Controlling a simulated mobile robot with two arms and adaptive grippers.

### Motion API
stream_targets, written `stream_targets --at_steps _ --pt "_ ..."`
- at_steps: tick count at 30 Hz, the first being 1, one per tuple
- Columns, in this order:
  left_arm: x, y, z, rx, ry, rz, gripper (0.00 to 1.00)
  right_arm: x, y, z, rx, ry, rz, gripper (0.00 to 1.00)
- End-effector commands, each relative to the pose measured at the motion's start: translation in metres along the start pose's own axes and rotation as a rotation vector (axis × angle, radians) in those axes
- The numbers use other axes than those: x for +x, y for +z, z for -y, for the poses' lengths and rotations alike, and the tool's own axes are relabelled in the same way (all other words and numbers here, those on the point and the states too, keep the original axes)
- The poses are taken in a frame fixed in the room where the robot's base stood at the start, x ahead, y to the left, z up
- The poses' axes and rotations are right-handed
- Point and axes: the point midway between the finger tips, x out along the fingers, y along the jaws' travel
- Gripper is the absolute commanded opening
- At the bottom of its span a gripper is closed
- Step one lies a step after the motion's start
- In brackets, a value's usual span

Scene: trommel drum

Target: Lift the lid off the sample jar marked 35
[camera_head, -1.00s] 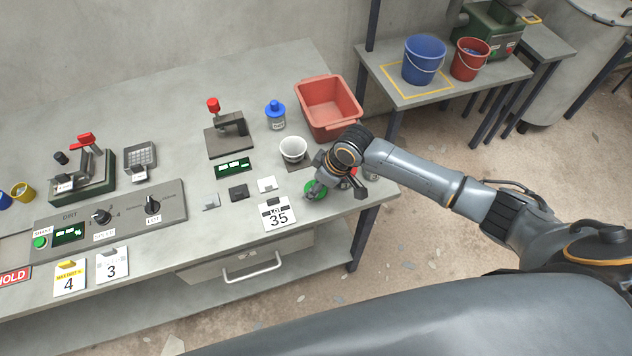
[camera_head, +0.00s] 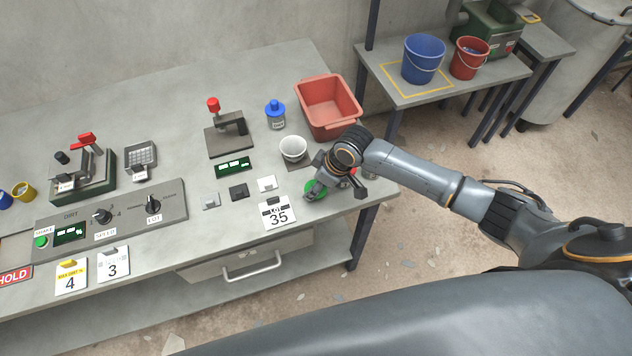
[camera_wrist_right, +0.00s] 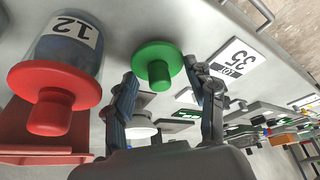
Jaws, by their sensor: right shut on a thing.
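A round green lid with a knob (camera_wrist_right: 157,62) is between the fingertips of my right gripper (camera_wrist_right: 160,72) in the wrist view. The gripper is shut on it. In the head view the green lid (camera_head: 312,190) shows at the bench's right end, partly covered by my right gripper (camera_head: 320,184). The jar under the lid and its number are hidden, so I cannot tell if the lid is seated or raised. A white card (camera_head: 277,214) reading LOT 35 lies just left of it; it also shows in the wrist view (camera_wrist_right: 236,62). My left gripper is out of view.
A jar marked 12 (camera_wrist_right: 72,42) with a red lid (camera_wrist_right: 50,97) stands close beside my right gripper. A white bowl (camera_head: 293,148) and a red bin (camera_head: 328,104) are behind it. The bench's right edge is close by.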

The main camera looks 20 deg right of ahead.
Motion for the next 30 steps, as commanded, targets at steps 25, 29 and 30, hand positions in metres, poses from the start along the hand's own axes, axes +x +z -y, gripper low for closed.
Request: stream_targets --at_steps 25,29,30 --pt "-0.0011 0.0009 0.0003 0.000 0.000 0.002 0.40 0.0056 0.0020 0.0004 0.000 0.000 -0.001 0.34" --pt "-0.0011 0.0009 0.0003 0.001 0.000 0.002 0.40 0.0056 0.0020 0.0004 0.000 0.000 0.000 0.34" --pt "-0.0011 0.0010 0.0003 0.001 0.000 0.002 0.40 0.0055 0.0020 0.0004 0.000 0.000 0.000 0.34"
